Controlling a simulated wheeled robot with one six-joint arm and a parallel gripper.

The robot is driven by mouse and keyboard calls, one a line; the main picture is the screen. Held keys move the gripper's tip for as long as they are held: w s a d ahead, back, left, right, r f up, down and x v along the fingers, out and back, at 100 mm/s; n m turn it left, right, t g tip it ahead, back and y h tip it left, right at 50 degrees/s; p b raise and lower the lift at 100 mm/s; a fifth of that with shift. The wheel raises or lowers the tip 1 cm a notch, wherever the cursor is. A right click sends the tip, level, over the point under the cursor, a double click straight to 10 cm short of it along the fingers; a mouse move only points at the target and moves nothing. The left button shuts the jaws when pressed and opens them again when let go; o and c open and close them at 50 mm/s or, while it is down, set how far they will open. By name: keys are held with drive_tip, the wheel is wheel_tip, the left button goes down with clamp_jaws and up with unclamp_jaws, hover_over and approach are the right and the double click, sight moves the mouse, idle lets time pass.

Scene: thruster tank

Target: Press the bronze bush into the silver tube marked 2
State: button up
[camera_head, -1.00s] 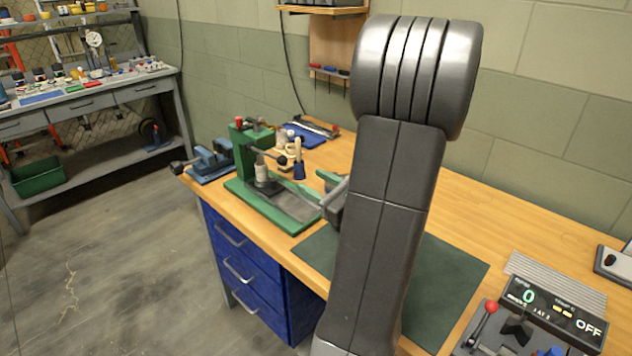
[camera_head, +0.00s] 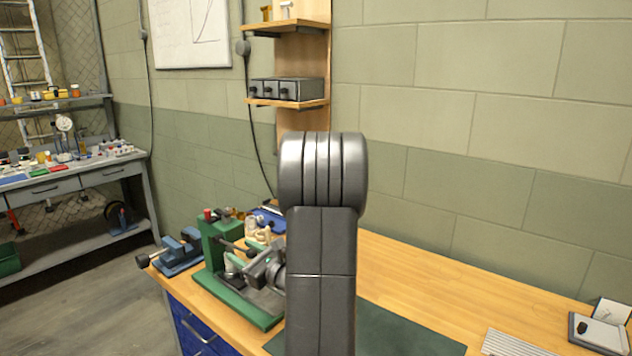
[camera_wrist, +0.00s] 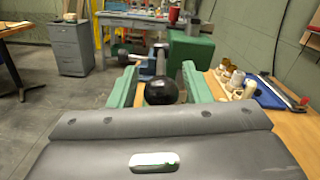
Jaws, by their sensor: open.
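The green arbor press (camera_head: 222,245) stands on the bench left of my arm. Its lever ends in a black ball knob, which shows in the wrist view (camera_wrist: 162,92). My gripper (camera_wrist: 160,88) has two green fingers, spread on either side of the knob; I cannot tell if they touch it. In the head view my gripper is at the press, partly hidden behind my arm. A pale upright part at the press (camera_head: 232,262) is mostly hidden. I cannot make out the bronze bush or a tube marked 2.
A blue vise (camera_head: 178,252) stands left of the press. Several pale and brown ring-like parts (camera_wrist: 232,78) and a blue tray (camera_wrist: 270,94) lie beside it. A dark green mat (camera_head: 400,330) covers the bench front; the wood (camera_head: 450,280) behind is clear.

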drive_tip(key=shift+d+r+p, duration=0.15)
drive_tip(key=shift+r+p, duration=0.05)
drive_tip(key=shift+p, duration=0.1)
drive_tip(key=shift+f+b, duration=0.25)
drive_tip(key=shift+b, duration=0.2)
